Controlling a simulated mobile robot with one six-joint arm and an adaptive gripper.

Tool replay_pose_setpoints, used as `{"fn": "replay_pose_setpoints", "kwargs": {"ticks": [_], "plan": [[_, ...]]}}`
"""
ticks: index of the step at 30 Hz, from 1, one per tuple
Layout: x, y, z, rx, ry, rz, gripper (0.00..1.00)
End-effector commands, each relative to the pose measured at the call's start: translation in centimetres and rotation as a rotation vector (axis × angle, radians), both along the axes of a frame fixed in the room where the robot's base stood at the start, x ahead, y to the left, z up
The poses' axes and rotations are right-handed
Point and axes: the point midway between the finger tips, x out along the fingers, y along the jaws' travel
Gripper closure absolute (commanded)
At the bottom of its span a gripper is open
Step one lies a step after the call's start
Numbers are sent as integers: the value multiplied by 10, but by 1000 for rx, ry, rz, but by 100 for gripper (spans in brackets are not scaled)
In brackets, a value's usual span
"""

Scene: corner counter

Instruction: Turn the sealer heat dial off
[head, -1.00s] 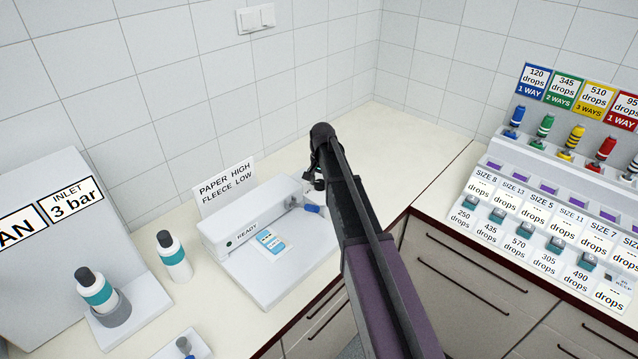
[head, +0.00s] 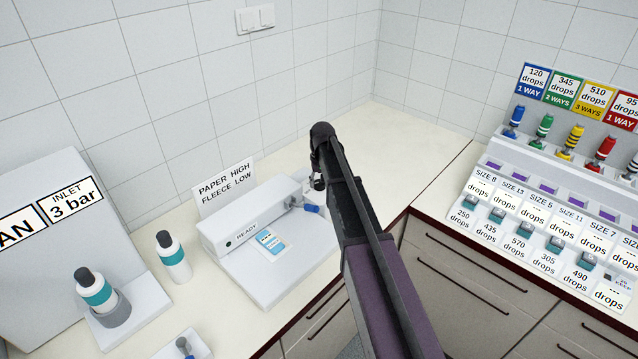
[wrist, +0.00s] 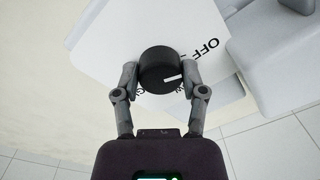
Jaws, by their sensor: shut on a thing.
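The white sealer (head: 250,215) stands on the counter left of my arm. It has a READY mark and a blue-and-white packet on its plate. My gripper (head: 318,182) is over its right end, mostly hidden behind my arm. The wrist view shows the black round heat dial (wrist: 157,66) between the fingers of my gripper (wrist: 158,76), which are shut on its sides. The dial's white pointer line points right, below the OFF label (wrist: 197,50). Another label under the dial is partly covered by the dial and right finger. The dial is hidden in the head view.
A sign reading PAPER HIGH, FLEECE LOW (head: 226,187) stands behind the sealer. Teal-banded bottles (head: 173,257) are to the left. A rack of drop dispensers (head: 560,210) is on the right counter. The corner counter (head: 400,140) behind my arm is clear.

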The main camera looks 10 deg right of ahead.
Motion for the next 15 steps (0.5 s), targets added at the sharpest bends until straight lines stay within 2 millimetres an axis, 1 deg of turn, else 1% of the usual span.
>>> {"fn": "replay_pose_setpoints", "kwargs": {"ticks": [1, 8, 9, 11, 12, 15], "plan": [[-3, 0, 0, -1, 6, 2, 93], [-3, 0, 0, -1, 6, 1, 93], [-3, 0, 0, -1, 6, 1, 39], [-3, 0, 0, -1, 5, 1, 22], [-2, 0, 0, -1, 5, 1, 11], [-2, 0, 0, 0, 3, 0, 11]]}}
